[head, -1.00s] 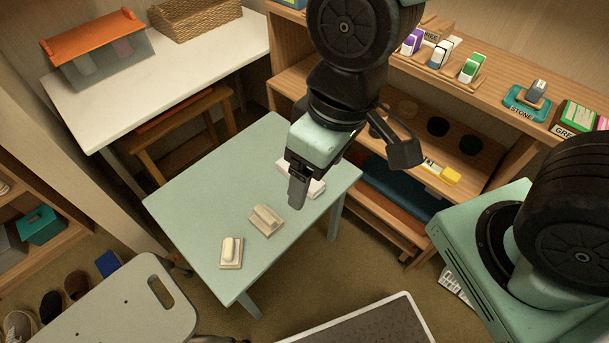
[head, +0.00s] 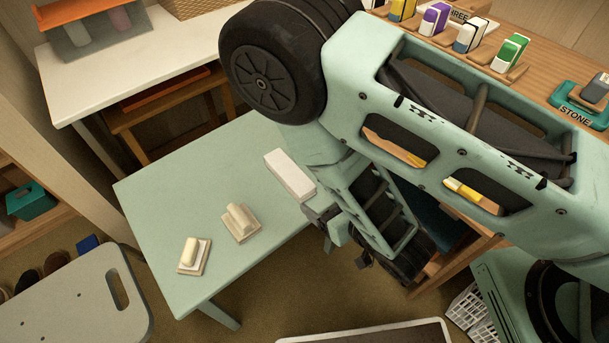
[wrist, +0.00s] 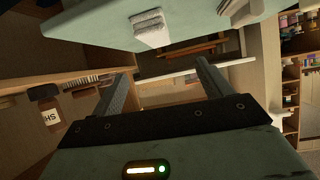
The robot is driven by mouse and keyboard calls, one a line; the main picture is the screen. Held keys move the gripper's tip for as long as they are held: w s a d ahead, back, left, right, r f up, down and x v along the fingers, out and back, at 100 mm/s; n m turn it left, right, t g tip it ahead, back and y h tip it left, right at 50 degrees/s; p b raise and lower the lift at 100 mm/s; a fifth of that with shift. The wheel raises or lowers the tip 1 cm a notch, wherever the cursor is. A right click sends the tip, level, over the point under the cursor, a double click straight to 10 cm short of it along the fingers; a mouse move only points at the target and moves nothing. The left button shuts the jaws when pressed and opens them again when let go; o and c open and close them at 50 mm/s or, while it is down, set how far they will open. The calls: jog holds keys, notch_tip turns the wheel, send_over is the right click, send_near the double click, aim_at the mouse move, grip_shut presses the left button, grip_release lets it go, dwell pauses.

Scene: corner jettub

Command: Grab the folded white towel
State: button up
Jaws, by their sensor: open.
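The folded white towel (head: 290,175) is a pale oblong block lying flat near the right edge of the pale green table (head: 170,205). In the wrist view the towel (wrist: 150,28) shows as stacked white layers at the table's edge, beyond the fingers. My gripper (head: 335,228) is at the table's right edge, close to the towel's near end in the head view, partly hidden by my arm. In the wrist view my gripper (wrist: 165,70) has its two dark fingers wide apart with nothing between them. The towel is apart from the fingers.
Two beige blocks with raised grips, one at the middle (head: 240,223) and one nearer the front (head: 193,256), sit on the table. A wooden shelf (head: 525,70) with small boxes stands right, behind my arm. A grey-white stool (head: 75,300) is front left.

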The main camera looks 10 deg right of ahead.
jog(key=d, duration=0.1)
jog(key=b, duration=1)
send_near(290, 171)
jog(key=f+b, duration=0.1)
jog(key=b, duration=0.5)
jog(key=shift+w+a+f+n+t+y+b, duration=0.25)
jog(key=shift+a+f+n+t+y+b, duration=0.05)
jog(key=shift+f+y+b, duration=0.1)
jog(key=shift+r+x, duration=0.2)
jog(key=shift+x, duration=0.8)
jog(key=shift+b+x, duration=1)
jog(key=shift+x, duration=1.85)
jog(key=shift+w+d+r, duration=0.1)
jog(key=shift+w+d, duration=0.05)
jog(key=shift+d, duration=0.05)
jog(key=c, duration=1.1)
